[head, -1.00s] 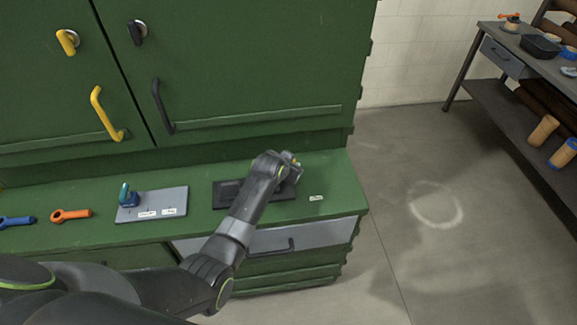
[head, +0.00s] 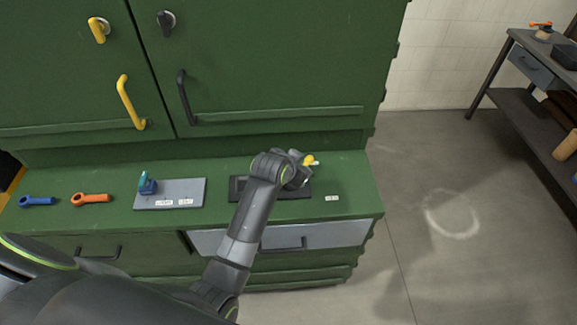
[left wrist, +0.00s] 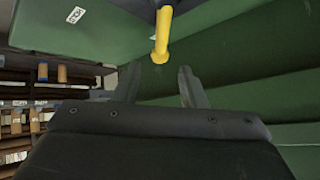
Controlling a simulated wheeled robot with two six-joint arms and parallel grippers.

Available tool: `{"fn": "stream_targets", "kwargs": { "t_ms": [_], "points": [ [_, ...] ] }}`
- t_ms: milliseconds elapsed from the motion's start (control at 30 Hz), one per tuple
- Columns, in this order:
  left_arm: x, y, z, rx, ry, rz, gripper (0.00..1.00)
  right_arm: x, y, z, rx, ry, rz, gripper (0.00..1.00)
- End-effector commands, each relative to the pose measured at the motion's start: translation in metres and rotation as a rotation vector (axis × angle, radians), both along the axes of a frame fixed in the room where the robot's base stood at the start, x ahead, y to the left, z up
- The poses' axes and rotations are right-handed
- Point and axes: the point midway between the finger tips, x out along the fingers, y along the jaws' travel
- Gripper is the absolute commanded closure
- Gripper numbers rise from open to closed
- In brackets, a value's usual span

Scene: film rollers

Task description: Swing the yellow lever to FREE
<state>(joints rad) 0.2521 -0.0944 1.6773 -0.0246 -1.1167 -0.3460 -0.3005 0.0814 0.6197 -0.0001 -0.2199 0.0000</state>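The yellow lever (head: 310,160) shows only as a small yellow end beside my left gripper, above the dark plate (head: 238,190) on the green counter. In the left wrist view the yellow lever (left wrist: 162,35) hangs from a dark mount, its rounded end just beyond and between the fingertips. My left gripper (left wrist: 160,75) is open, with a gap between its fingers and nothing held. In the head view my left gripper (head: 300,168) is partly hidden by its wrist. A small white label (head: 331,198) lies right of the plate; I cannot read it there. My right gripper is out of view.
A grey plate (head: 190,190) with a teal-handled piece (head: 146,183) is left of the dark plate. Orange (head: 91,198) and blue (head: 37,201) tools lie farther left. The green cabinet (head: 270,60) rises behind. A workbench (head: 530,105) stands at far right across open floor.

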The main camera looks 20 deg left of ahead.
Motion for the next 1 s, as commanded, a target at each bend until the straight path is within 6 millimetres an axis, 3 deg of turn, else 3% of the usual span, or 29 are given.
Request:
{"fn": "stream_targets", "kwargs": {
  "t_ms": [500,1000],
  "points": [
    [-0.05,0.005,0.05,-0.003,-0.004,-0.001,0.62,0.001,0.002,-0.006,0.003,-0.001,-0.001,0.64],
    [-0.056,0.006,0.056,-0.002,-0.002,-0.001,0.62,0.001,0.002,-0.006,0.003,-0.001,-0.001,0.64]
  ]
}}
